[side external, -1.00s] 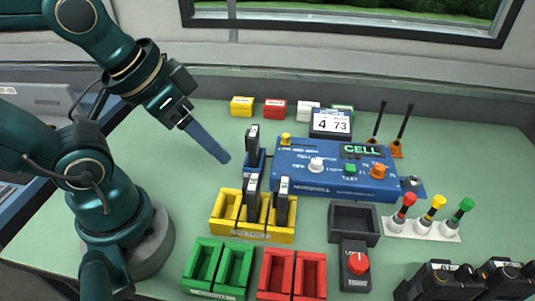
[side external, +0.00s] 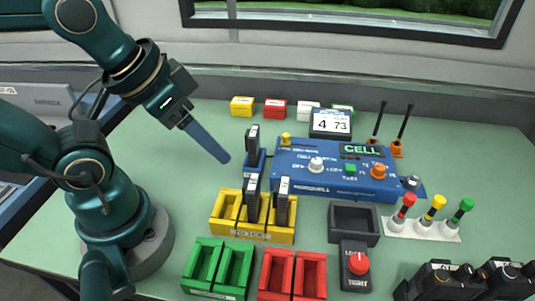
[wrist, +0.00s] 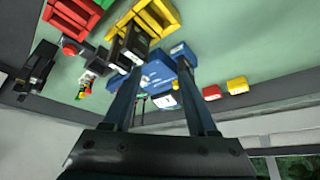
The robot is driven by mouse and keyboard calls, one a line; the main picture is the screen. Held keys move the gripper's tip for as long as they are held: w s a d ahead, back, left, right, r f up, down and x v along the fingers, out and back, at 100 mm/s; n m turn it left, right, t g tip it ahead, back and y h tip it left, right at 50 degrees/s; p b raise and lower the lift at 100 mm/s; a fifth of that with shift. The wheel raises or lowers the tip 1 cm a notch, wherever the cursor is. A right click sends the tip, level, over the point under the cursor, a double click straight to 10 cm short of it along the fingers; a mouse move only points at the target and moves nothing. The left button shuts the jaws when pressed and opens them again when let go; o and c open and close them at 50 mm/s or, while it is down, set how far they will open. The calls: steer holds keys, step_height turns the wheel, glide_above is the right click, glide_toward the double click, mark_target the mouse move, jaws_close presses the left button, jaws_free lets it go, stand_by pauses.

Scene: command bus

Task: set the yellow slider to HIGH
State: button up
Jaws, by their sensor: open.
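The yellow slider (side external: 286,138) is a small yellow knob at the back left of the blue control panel (side external: 322,187) in the side external view. It sits near the left end of a dark slot; the labels beside it are too small to read. My gripper (side external: 226,160) points down to the right above the table, left of the panel and apart from the slider. Its fingers overlap in the side external view.
Black modules stand in a blue holder (side external: 249,175) and a yellow bin (side external: 234,234) between my gripper and the panel's front left. Green bins (side external: 218,290) and red bins (side external: 293,292) are in front. A display (side external: 330,135) stands behind.

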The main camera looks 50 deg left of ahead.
steer(key=shift+c, duration=0.5)
steer(key=g, duration=0.1)
glide_above(286, 135)
steer(key=s, duration=0.2)
step_height(286, 135, down, 5)
steer(key=shift+s+d+f, duration=0.1)
steer(key=shift+s, duration=0.05)
steer(key=shift+f, duration=0.6)
steer(key=shift+x, duration=2.15)
